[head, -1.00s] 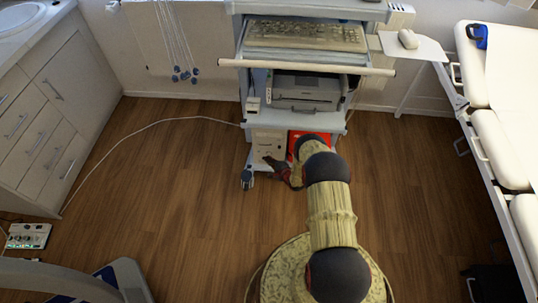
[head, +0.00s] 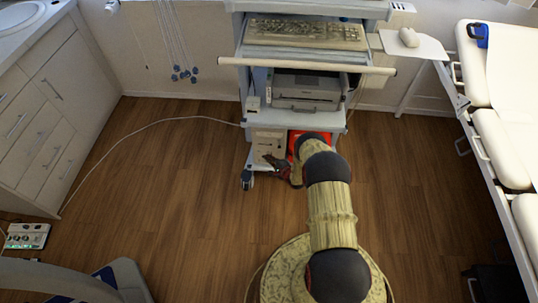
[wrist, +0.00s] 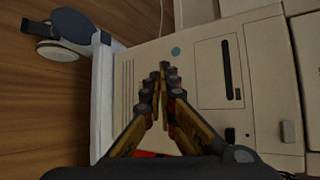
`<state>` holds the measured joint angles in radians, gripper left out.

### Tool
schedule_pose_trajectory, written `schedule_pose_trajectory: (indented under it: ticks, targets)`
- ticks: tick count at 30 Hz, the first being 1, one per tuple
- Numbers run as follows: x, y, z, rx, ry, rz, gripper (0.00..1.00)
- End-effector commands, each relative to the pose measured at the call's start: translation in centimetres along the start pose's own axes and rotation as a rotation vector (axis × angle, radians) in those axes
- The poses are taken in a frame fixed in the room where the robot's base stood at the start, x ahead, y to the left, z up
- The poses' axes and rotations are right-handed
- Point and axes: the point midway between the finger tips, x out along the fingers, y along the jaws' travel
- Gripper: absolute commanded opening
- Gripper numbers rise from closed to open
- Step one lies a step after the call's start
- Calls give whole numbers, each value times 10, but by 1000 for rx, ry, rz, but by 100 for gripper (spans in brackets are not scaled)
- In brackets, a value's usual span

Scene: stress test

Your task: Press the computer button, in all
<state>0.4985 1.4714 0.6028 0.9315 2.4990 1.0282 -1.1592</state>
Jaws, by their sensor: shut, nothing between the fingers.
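The beige computer (head: 268,143) stands on the lowest shelf of the cart. In the wrist view its front (wrist: 205,75) fills the middle and right, turned sideways, with a drive slot and a round teal mark (wrist: 176,51). A grey rectangular button (wrist: 289,131) is at the lower right of this front, and a small dark round spot (wrist: 230,134) lies left of it. My gripper (wrist: 163,68) is shut and empty, its fingertips over the front near the teal mark. I cannot tell whether they touch it.
The cart holds a printer (head: 306,92) and a keyboard (head: 306,33) above the computer. A red item (head: 296,139) is beside the computer, partly hidden by my arm. A cart wheel (head: 247,180) is left of my gripper. The wooden floor (head: 170,190) to the left is mostly clear.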

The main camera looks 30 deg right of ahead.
Motion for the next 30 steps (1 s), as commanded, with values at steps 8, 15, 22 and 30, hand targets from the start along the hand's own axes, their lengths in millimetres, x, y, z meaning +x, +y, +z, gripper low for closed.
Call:
schedule_pose_trajectory:
  ticks: [8, 15, 22, 30]
  targets:
    - [1, -1, 0, -1, 0, 0, 0]
    - [3, -2, -2, -1, 0, -1, 0]
    - [4, -3, -3, -1, -1, -1, 0]
    - [5, -4, -3, -1, 0, -1, 0]
